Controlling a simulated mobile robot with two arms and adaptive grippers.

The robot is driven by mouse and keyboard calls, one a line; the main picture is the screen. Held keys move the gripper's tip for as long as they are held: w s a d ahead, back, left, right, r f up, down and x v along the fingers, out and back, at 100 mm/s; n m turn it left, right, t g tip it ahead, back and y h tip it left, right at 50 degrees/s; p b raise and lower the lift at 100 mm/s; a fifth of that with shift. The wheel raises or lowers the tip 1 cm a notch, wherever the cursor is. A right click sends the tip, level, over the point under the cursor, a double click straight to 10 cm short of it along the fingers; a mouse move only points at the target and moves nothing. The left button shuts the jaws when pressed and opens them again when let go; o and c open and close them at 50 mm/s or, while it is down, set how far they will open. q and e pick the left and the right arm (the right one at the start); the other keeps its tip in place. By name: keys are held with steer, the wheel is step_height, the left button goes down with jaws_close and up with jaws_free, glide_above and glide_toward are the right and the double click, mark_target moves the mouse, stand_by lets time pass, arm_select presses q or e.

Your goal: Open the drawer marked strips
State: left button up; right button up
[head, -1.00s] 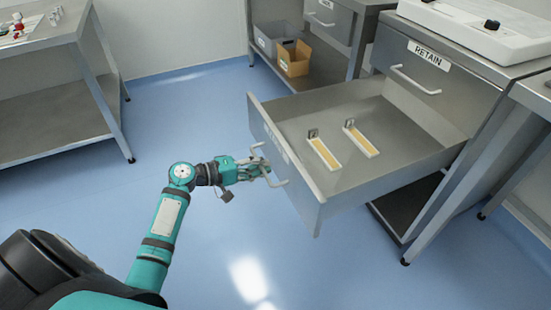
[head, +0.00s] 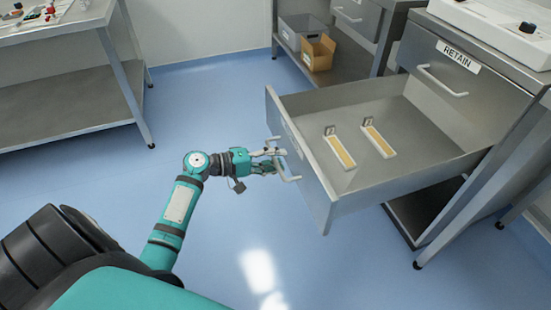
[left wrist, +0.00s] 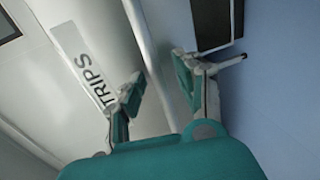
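The strips drawer (head: 395,187) is a grey metal drawer pulled far out of its cabinet. Its front carries a pale bar handle (head: 285,173). In the left wrist view, its label (left wrist: 83,68) shows the letters "TRIPS", with its start hard to read. My left gripper (head: 275,160) is at the handle. In the left wrist view, the handle bar (left wrist: 150,68) runs between the two spread fingers (left wrist: 158,88), with visible space around it, so the gripper looks open. My right gripper is in neither view.
Two strip-like pieces with pale frames (head: 341,150) lie inside the drawer. A closed RETAIN drawer (head: 440,75) is above it. A steel table (head: 75,105) stands at left, and bins (head: 318,52) sit on a shelf behind. Blue floor in front is clear.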

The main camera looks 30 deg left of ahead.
arm_select(q)
steer(key=v, duration=1.2)
steer(key=shift+f, duration=0.1)
